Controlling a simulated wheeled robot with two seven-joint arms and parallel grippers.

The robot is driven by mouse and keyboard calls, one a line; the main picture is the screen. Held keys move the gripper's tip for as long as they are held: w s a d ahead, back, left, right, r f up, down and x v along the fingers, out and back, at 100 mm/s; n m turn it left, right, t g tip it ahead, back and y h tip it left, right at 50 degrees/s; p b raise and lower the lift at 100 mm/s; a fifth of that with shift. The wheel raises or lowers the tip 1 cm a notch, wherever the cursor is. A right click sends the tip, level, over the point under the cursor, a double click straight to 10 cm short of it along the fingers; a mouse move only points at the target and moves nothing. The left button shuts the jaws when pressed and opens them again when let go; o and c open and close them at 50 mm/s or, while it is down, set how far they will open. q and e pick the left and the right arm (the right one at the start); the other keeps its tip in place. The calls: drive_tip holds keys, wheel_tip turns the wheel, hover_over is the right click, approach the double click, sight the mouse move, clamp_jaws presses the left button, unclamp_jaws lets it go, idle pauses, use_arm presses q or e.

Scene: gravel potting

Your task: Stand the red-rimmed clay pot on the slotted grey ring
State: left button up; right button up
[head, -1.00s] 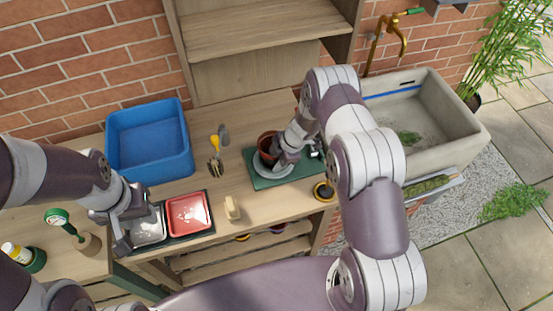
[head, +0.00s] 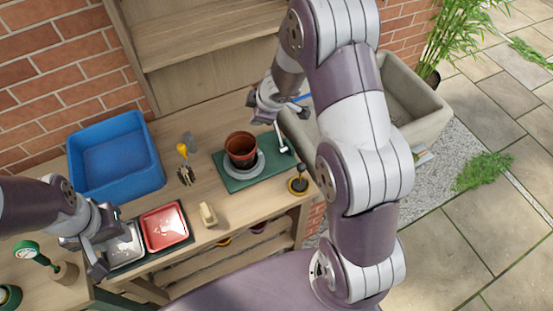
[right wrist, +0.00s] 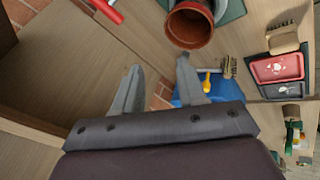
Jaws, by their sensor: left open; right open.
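The clay pot (head: 241,146), reddish brown with a redder rim, stands upright on the grey ring (head: 259,168) on a green mat (head: 232,184). Its rim is open upward and its inside looks dark. The pot hides most of the ring, and I cannot make out the slots. In the right wrist view the pot (right wrist: 188,28) is at the top, with part of the ring behind it. My right gripper (head: 277,116) is open and empty, above and behind the pot, apart from it. My left gripper (head: 94,243) is open beside the silver tray, far from the pot.
A blue bin (head: 115,155) stands at the back left. A red tray (head: 165,227) and a silver tray (head: 124,247) lie in front. A tan brush (head: 208,214), small hand tools (head: 185,170) and a dark-handled tool on a yellow-rimmed base (head: 298,184) stand near the mat. A stone sink (head: 415,110) is at right.

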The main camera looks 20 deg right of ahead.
use_arm(q)
drive_tip(key=shift+s, duration=0.1)
use_arm(e)
drive_tip(key=s+a+r+m+g, duration=0.1)
drive_tip(key=s+r+m+g, duration=0.1)
drive_tip(key=s+m, duration=0.4)
drive_tip(key=s+a+r+m+g+h, duration=0.1)
drive_tip(key=s+m, duration=0.4)
drive_tip(key=s, duration=1.1)
wheel_tip(320, 180, up, 2)
drive_tip(key=shift+a+r+m+g, duration=0.15)
drive_tip(key=shift+a+m+g, duration=0.25)
drive_tip(key=shift+g, duration=0.4)
use_arm(q)
drive_tip(key=shift+s, duration=0.1)
drive_tip(key=shift+c, duration=0.3)
